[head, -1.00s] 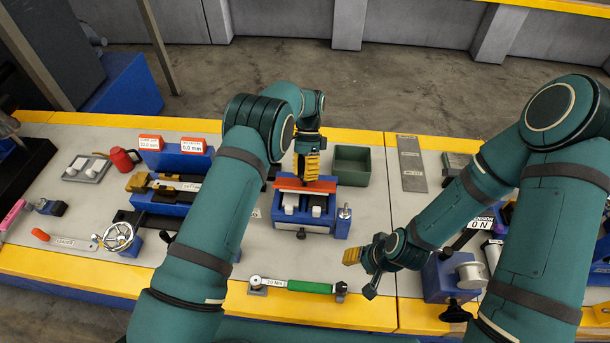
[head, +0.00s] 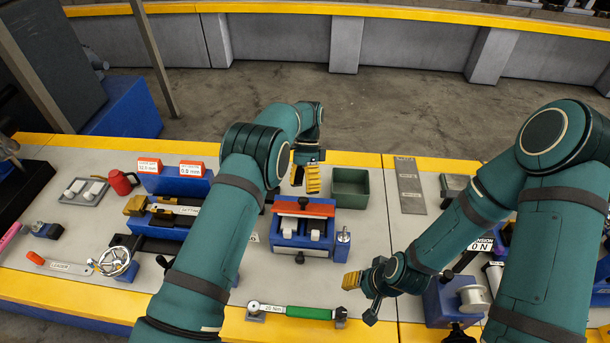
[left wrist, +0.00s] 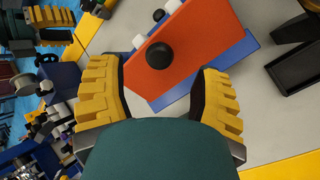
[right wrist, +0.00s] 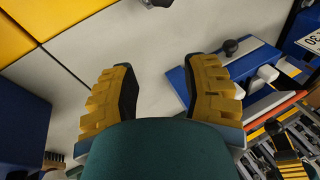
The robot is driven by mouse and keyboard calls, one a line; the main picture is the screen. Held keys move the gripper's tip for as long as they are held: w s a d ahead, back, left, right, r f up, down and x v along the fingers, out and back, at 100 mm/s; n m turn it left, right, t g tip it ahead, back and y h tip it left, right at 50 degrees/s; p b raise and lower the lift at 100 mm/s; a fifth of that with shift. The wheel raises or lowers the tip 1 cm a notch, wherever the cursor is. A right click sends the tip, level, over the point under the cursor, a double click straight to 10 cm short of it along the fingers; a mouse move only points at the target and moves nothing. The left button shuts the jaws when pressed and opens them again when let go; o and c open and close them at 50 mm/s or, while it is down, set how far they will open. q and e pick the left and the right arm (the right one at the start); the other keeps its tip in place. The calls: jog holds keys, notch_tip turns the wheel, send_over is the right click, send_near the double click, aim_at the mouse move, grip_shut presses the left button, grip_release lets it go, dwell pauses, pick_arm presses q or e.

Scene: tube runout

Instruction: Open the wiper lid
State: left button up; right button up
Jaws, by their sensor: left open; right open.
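The wiper lid (head: 305,209) is an orange plate along the back of the blue wiper box (head: 284,242), with a black knob (head: 303,201) on it. Two white blocks show in front of it. My left gripper (head: 308,180) is open just behind the lid. In the left wrist view the lid (left wrist: 205,45) and its knob (left wrist: 159,55) lie ahead of the spread fingers (left wrist: 162,85), with nothing between the fingers. My right gripper (head: 362,293) is open and empty, to the front right of the box. In the right wrist view the box (right wrist: 250,65) lies to the right.
A green tray (head: 350,188) stands right behind the box. A torque wrench with a green handle (head: 308,313) lies in front. A blue fixture (head: 172,224) stands left, partly behind my left arm. A spool (head: 473,297) is at the right. The table between box and wrench is clear.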

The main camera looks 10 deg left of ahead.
pick_arm(q)
jog(key=shift+v, duration=2.05)
